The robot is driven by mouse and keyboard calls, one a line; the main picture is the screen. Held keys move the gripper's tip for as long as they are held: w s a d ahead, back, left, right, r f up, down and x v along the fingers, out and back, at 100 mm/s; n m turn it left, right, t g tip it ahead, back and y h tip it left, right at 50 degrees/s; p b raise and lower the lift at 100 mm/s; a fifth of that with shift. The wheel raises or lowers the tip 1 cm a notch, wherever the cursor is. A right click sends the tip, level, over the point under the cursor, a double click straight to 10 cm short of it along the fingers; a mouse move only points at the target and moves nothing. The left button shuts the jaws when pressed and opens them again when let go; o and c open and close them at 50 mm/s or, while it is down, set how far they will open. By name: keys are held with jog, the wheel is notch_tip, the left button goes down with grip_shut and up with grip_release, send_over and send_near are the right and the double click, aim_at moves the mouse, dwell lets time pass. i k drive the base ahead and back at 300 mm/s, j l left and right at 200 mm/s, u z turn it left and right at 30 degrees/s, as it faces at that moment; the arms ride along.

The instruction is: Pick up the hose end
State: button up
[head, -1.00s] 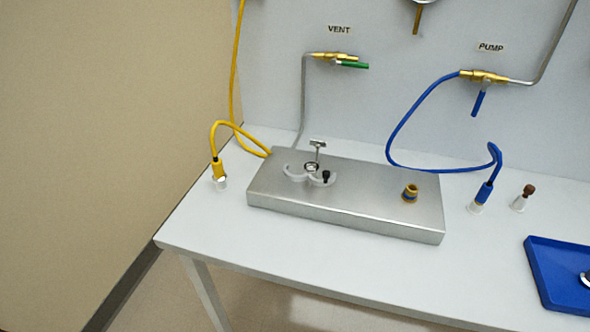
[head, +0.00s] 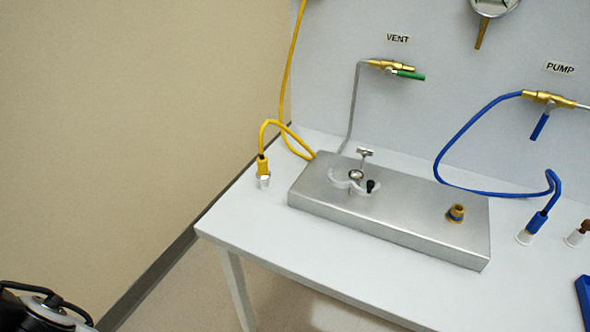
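Two hose ends stand on the white bench. The blue hose end (head: 535,225) stands upright, slightly tilted, in a white holder right of the metal block, and its blue hose (head: 450,135) loops up to the brass PUMP valve (head: 548,97). The yellow hose end (head: 263,167) stands in a small clear or white holder at the left of the block, and its yellow hose (head: 290,75) runs up the wall. My gripper is not in view. A black and white part, apparently of my arm, shows at the lower left corner, far from both hose ends.
The metal block (head: 400,232) carries a brass port (head: 455,212), a pale clamp (head: 345,180) and a black knob. A brown-topped piece (head: 578,232) and a blue tray (head: 584,298) are at the right edge. The bench (head: 265,215) is clear in front. A beige wall (head: 120,130) is at left.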

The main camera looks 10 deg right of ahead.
aim_at(263, 173)
jog(key=i+j, duration=0.8)
